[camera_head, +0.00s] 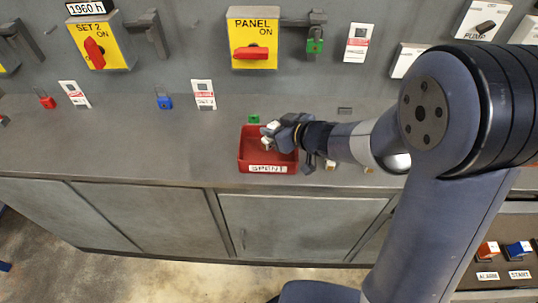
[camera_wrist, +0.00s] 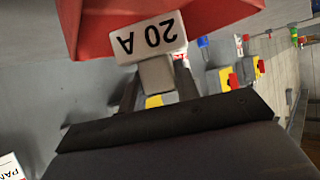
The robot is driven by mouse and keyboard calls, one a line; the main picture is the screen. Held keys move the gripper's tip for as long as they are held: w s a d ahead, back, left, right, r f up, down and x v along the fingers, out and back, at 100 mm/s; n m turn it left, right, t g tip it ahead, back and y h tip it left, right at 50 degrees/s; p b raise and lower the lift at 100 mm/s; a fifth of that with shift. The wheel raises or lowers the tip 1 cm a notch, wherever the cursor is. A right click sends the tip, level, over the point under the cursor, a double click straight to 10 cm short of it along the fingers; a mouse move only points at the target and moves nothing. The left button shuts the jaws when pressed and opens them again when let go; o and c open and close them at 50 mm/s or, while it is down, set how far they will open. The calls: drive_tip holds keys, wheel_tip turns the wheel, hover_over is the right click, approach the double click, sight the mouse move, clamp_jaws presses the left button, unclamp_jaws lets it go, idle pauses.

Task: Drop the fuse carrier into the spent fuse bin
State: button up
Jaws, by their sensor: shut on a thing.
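The fuse carrier is a pale block marked 20 A (camera_wrist: 150,36), upside down in the wrist view. It shows as a small whitish piece (camera_head: 267,140) in the head view. My gripper (camera_head: 272,132) is shut on it, with a dark finger on each side of its grey stem in the wrist view. The spent fuse bin is an open red box labelled SPENT (camera_head: 243,158), on the bench near its front edge. The gripper and carrier appear over the back part of the bin's opening.
A green item (camera_head: 254,119) lies behind the bin, and small pale pieces (camera_head: 330,165) lie to its right, partly under my arm. Padlocks, red (camera_head: 47,102) and blue (camera_head: 164,101), and tags lie along the back. The bench (camera_head: 120,135) left of the bin is mostly clear.

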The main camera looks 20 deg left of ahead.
drive_tip(key=o, duration=1.2)
drive_tip(key=p+v, duration=0.2)
drive_tip(key=v, duration=0.8)
drive_tip(key=shift+s+d+r, duration=0.15)
drive_tip(key=shift+s+d, duration=0.05)
drive_tip(key=shift+d, duration=0.1)
